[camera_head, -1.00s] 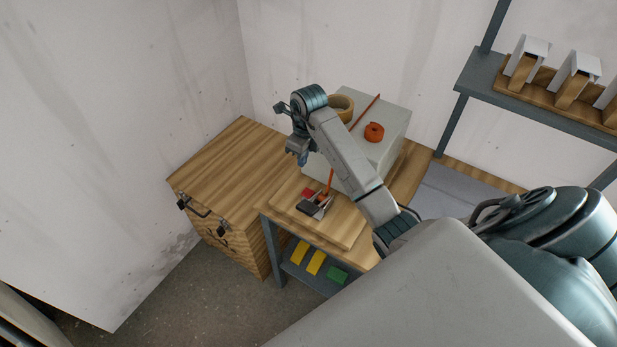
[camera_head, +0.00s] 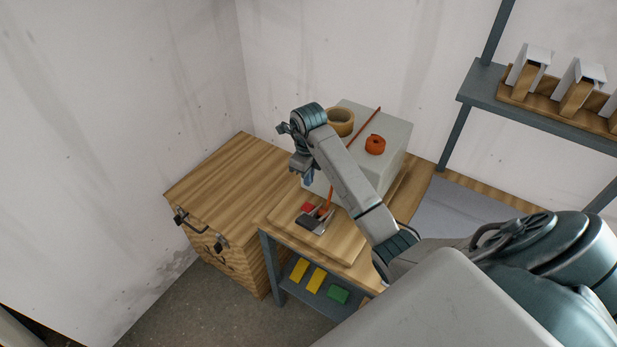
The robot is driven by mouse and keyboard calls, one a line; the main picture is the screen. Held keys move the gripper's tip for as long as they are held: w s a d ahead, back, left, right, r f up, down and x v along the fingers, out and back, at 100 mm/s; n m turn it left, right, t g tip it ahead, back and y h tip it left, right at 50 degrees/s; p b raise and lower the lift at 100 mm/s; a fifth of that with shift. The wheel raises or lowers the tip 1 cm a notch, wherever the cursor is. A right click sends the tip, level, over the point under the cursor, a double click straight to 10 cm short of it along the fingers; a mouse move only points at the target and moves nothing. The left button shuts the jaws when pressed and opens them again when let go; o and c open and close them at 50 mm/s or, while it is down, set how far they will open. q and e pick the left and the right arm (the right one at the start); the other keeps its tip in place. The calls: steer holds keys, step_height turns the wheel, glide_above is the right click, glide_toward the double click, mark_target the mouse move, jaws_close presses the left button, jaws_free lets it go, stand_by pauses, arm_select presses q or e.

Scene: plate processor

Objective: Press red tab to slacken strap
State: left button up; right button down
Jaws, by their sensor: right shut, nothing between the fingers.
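The red tab (camera_head: 308,208) is part of a small dark and metal buckle (camera_head: 309,221) on a wooden board (camera_head: 344,239) on the bench. An orange-red strap (camera_head: 365,119) runs from the buckle up over a pale grey box (camera_head: 396,134); my right arm hides part of it. My right gripper (camera_head: 308,177) is shut and empty, pointing down above the red tab and apart from it. My left gripper is not in view.
A tan tape roll (camera_head: 341,121) and an orange roll (camera_head: 375,145) sit on the box. A latched wooden crate (camera_head: 228,181) stands left of the bench. Yellow blocks (camera_head: 299,270) and a green block (camera_head: 338,294) lie on the lower shelf. A wall shelf (camera_head: 482,86) is at right.

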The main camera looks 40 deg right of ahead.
steer(key=b, duration=0.7)
glide_toward(308, 207)
step_height(308, 207, down, 5)
steer(key=shift+f, duration=0.1)
steer(key=shift+p, duration=0.3)
steer(key=shift+f, duration=0.55)
steer(key=shift+d+f, duration=0.1)
steer(key=shift+f, duration=0.15)
